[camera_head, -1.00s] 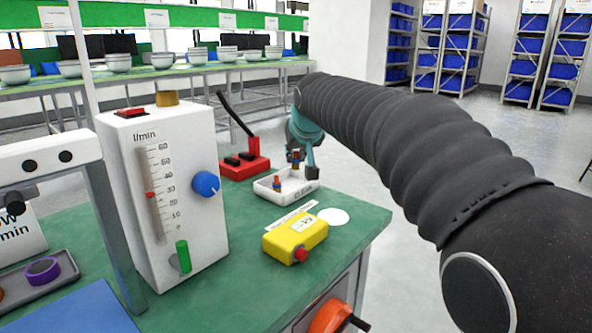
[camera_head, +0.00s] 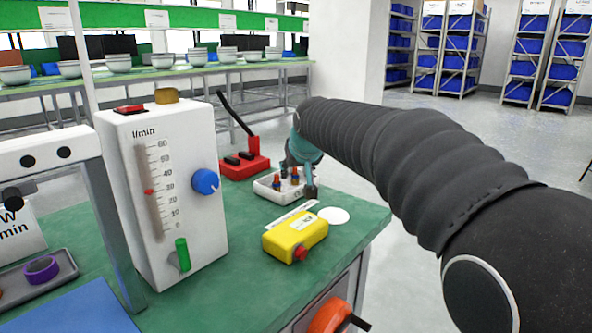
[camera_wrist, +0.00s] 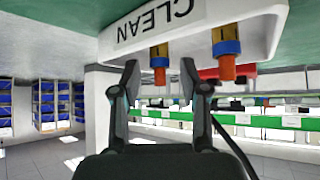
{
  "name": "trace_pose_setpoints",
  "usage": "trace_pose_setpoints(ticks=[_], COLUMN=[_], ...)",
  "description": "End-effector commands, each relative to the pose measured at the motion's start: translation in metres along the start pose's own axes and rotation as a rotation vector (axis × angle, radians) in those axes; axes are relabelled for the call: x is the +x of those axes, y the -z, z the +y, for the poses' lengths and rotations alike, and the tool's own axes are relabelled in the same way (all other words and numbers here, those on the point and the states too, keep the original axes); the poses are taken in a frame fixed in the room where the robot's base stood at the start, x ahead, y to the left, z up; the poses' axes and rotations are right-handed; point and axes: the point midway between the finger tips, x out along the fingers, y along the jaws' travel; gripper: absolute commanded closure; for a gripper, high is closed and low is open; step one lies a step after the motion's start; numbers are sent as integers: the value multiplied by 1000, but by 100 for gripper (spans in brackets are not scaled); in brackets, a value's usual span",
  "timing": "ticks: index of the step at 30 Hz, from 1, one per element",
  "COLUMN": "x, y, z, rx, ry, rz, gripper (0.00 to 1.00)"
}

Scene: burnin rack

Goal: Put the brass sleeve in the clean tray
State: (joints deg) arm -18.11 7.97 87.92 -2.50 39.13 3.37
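The white clean tray (camera_head: 262,189) stands on the green bench, and its CLEAN label shows in the wrist view (camera_wrist: 150,42). Two similar brass-orange sleeves with blue bands stand in it: one on the left (camera_head: 277,183) and one on the right (camera_head: 294,177). I cannot tell them apart by material. In the wrist view, which is upside down, one sleeve (camera_wrist: 158,62) shows between my fingers with gaps on both sides, and the other (camera_wrist: 226,45) is beside them. My gripper (camera_wrist: 160,72) is open, low at the tray; the head view partly hides it.
A yellow box with a red knob (camera_head: 295,238) and a white disc (camera_head: 333,215) lie in front of the tray. A red device with a black lever (camera_head: 245,166) is behind it. A tall white flowmeter (camera_head: 165,190) stands left. A grey tray holds a purple ring (camera_head: 41,270).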

Motion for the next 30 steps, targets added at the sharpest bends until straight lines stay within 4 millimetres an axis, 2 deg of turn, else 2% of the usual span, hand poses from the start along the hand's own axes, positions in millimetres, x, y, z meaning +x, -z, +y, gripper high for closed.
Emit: trace_pose_setpoints(ticks=[6, 10, 21, 25, 30], x=[-2, -12, -84, -104, -118], y=[2, 2, 3, 2, 2], z=[0, 0, 0, 0, 0], rx=[0, 0, 0, 0, 0], ry=[0, 0, 0, 0, 0], rz=[0, 1, 4, 3, 1], gripper=[56, 56, 56, 56, 56])
